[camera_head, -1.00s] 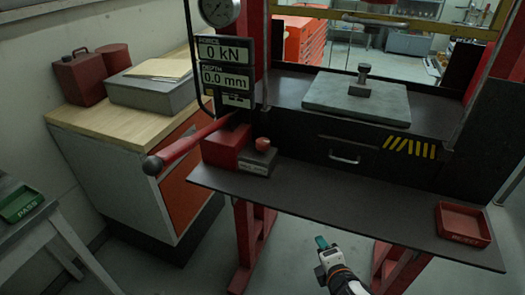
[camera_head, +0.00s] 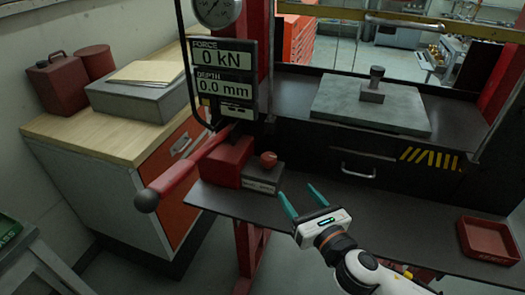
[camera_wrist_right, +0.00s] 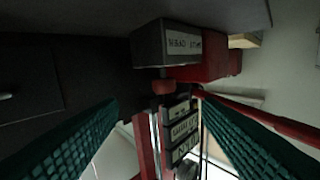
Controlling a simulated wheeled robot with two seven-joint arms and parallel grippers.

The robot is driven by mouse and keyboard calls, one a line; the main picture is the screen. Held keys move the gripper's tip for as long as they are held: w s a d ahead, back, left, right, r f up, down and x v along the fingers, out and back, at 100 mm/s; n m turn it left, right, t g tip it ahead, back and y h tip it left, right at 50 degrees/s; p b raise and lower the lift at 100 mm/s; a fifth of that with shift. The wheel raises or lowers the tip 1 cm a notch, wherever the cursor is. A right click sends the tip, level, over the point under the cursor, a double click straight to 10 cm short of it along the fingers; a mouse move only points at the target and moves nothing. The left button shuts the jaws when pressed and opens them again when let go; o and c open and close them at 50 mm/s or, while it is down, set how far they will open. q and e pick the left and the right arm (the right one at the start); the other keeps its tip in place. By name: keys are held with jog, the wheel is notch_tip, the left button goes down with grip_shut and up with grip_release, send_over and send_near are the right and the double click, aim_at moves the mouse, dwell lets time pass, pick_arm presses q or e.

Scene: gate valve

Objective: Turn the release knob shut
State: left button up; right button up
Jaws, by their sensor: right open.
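The release knob (camera_head: 268,159) is a small red round knob on a grey block (camera_head: 262,178) beside a red housing (camera_head: 228,160), at the left of the press shelf. It also shows near the middle of the right wrist view (camera_wrist_right: 163,87), by the labelled grey block. My right gripper (camera_head: 301,191) is open and empty, its teal fingers pointing toward the block. It is right of and nearer than the knob, apart from it. Both fingers frame the knob in the right wrist view. My left gripper is not in view.
A red lever (camera_head: 185,172) with a dark ball end sticks out left of the housing. The display panel (camera_head: 223,85) reads 0 kN and 0.0 mm. A red tray (camera_head: 488,241) sits at the shelf's right end. The shelf's middle (camera_head: 385,212) is clear.

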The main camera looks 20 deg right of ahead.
aim_at(272, 164)
jog(key=shift+w+a+r+n+y, duration=0.1)
jog(key=shift+w+a+n+y, duration=0.15)
jog(key=shift+w, duration=0.35)
jog(key=shift+w+a+r+n+y, duration=0.1)
jog(key=shift+w+n, duration=0.25)
jog(key=shift+w, duration=0.25)
jog(key=w, duration=0.1)
jog(key=w+p, duration=0.1)
jog(key=w, duration=0.1)
jog(key=w+a+p, duration=0.1)
jog(key=w, duration=0.1)
jog(key=shift+r, duration=0.25)
jog(key=w, duration=0.4)
jog(key=shift+w+a+f, duration=0.15)
jog(key=shift+a+f, duration=0.1)
jog(key=shift+a, duration=0.15)
jog(key=shift+w+p, duration=0.3)
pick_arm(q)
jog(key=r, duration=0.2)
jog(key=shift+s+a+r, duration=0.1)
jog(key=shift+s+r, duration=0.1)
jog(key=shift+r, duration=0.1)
pick_arm(e)
jog(key=shift+w+a, duration=0.1)
jog(key=c, duration=1)
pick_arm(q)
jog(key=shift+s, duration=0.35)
